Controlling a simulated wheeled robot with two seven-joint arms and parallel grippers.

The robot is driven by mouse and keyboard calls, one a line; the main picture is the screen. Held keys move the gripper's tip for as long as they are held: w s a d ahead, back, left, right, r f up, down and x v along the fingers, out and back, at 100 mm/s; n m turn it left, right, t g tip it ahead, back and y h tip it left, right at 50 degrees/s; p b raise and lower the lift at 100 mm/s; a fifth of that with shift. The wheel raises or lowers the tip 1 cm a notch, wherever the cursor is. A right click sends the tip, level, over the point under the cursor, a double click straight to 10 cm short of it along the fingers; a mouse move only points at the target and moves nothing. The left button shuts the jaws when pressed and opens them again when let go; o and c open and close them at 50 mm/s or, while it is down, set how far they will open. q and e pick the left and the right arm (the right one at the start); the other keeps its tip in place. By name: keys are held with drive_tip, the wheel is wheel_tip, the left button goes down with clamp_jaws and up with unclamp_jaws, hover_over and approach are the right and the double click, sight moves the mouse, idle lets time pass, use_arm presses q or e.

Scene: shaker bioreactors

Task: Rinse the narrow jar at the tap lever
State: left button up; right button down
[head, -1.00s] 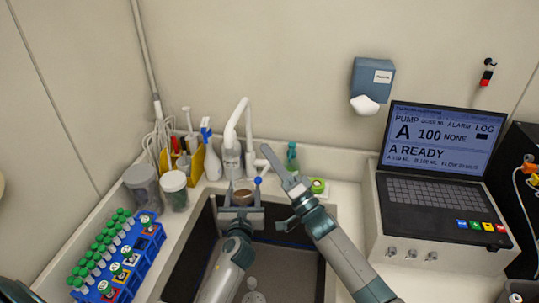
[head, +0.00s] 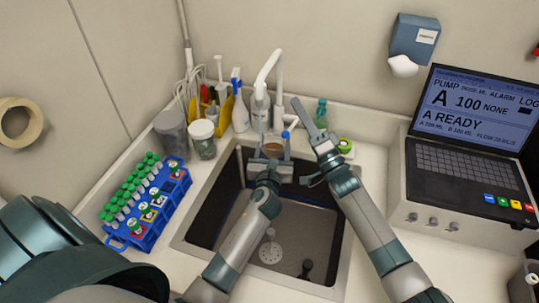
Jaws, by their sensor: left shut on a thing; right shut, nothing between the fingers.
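The narrow jar (head: 272,147), with brownish contents, is in the sink area below the white tap (head: 265,75). My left gripper (head: 270,160) is shut on it, reaching up over the sink from the front. The gripper hides the jar's lower part. The tap lever with a blue knob (head: 285,135) shows just right of the jar. My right gripper (head: 302,112) is shut and empty, its fingers pointing up and left, just right of the tap and above the lever in the picture. Whether it touches the lever I cannot tell.
The sink (head: 290,225) has a drain and a dark object on its floor. A blue tube rack (head: 160,215), two lidded jars (head: 202,140), a yellow tool holder (head: 222,115) and a spray bottle (head: 240,108) stand left. A laptop-like console (head: 465,150) stands right.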

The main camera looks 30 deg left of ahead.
drive_tip(key=shift+r, duration=0.15)
idle(0.4)
drive_tip(key=shift+r+p, duration=0.2)
drive_tip(key=shift+p, duration=0.15)
idle(0.4)
drive_tip(key=c, duration=2.1)
unclamp_jaws()
drive_tip(key=s+d+f+m+h, duration=0.1)
drive_tip(key=s+d+f+m, duration=0.1)
drive_tip(key=d+f+m, duration=0.2)
drive_tip(key=s+d+f+m+h, duration=0.1)
drive_tip(key=s+d+f+m, duration=0.1)
drive_tip(key=d+f+m, duration=0.3)
wheel_tip(320, 180, down, 7)
drive_tip(key=m, duration=0.4)
drive_tip(key=shift+s+r+m+g, duration=0.15)
drive_tip(key=shift+s+m+g, duration=0.15)
drive_tip(key=shift+s+g, duration=0.1)
drive_tip(key=shift+a+r, duration=0.1)
drive_tip(key=shift+a, duration=0.1)
approach(292, 127)
drive_tip(key=a+r, duration=0.3)
drive_tip(key=a, duration=0.2)
drive_tip(key=shift+s+a, duration=0.3)
drive_tip(key=shift+a, duration=0.05)
drive_tip(key=shift+r, duration=0.1)
